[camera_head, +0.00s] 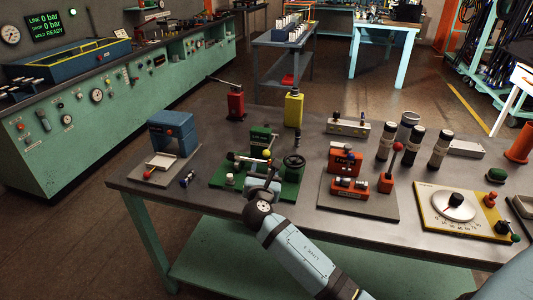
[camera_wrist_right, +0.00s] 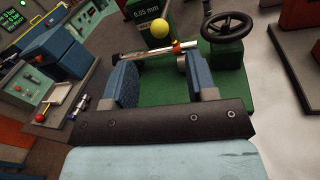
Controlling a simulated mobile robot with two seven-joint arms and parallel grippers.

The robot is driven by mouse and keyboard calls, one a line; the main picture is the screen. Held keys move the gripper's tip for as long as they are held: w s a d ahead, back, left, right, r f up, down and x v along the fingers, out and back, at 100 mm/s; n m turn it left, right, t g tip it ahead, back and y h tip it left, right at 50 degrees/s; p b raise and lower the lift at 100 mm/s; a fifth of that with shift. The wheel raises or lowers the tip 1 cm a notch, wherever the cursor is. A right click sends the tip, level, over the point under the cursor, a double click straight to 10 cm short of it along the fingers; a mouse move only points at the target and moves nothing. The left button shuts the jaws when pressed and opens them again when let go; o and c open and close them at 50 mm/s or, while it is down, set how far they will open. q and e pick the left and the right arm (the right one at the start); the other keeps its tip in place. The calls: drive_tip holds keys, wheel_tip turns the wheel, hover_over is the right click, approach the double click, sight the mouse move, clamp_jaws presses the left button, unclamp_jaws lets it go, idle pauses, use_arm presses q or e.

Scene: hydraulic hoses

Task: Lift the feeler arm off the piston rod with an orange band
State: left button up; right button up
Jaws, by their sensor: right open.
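The piston rod (camera_wrist_right: 150,48) is a bright metal bar lying across the green gauge stand (camera_wrist_right: 218,82). Its orange band (camera_wrist_right: 177,47) shows near its right part. A yellow ball (camera_wrist_right: 160,28), which looks like the knob of the feeler arm, sits just above the rod beside the band; the arm itself is hard to make out. The ball also shows in the head view (camera_head: 267,153). My right gripper (camera_wrist_right: 160,68) is open, its two blue fingers apart on the near side of the rod, with nothing visible between them. In the head view it (camera_head: 262,186) is at the stand's front. My left gripper is not in view.
A black handwheel (camera_wrist_right: 228,26) stands right of the rod, near the right finger. A display (camera_wrist_right: 147,12) reading about 6.05 mm is behind. A blue device (camera_head: 172,132) stands left, an orange device (camera_head: 348,170) right. Bare table (camera_head: 125,182) shows at the left front.

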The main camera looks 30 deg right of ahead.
sight(266, 155)
drive_tip(key=x, duration=1.1)
clamp_jaws()
